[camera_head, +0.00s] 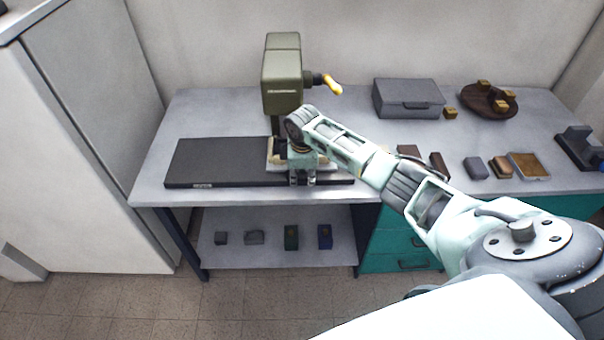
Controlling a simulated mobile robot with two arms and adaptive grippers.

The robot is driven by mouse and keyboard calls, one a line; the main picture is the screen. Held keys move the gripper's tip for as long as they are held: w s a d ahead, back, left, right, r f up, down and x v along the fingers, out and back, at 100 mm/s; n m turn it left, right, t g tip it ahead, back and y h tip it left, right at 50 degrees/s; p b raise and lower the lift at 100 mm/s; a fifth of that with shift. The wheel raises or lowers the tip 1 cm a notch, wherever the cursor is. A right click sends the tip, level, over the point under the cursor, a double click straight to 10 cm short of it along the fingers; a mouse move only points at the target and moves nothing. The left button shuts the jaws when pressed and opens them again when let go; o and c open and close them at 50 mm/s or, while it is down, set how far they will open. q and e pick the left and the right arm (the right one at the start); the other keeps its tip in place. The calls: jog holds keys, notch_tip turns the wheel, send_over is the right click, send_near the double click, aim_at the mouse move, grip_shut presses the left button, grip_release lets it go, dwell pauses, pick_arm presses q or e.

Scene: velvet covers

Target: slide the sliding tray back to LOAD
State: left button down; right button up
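A press with an olive-green head (283,80) and a yellow-tipped lever stands on the bench. Below the head is a pale sliding tray (272,160), partly hidden by my arm. The tray sits toward the right part of a long dark base (215,160), which has a small unreadable label on its front left edge. My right gripper (302,182) points down at the front of the tray. Its two fingers show, but I cannot tell whether they hold anything or touch the tray. My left gripper is not in view.
The dark base is clear left of the tray. A grey case (408,98), a round wooden tray (482,108) with brass-coloured blocks and several small blocks are on the right of the bench (225,108). Boxes stand on the lower shelf (270,255). A white cabinet (85,150) stands left.

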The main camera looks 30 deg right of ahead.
jog(key=shift+f, duration=0.15)
jog(key=shift+c, duration=0.2)
grip_shut()
jog(key=shift+w, duration=0.1)
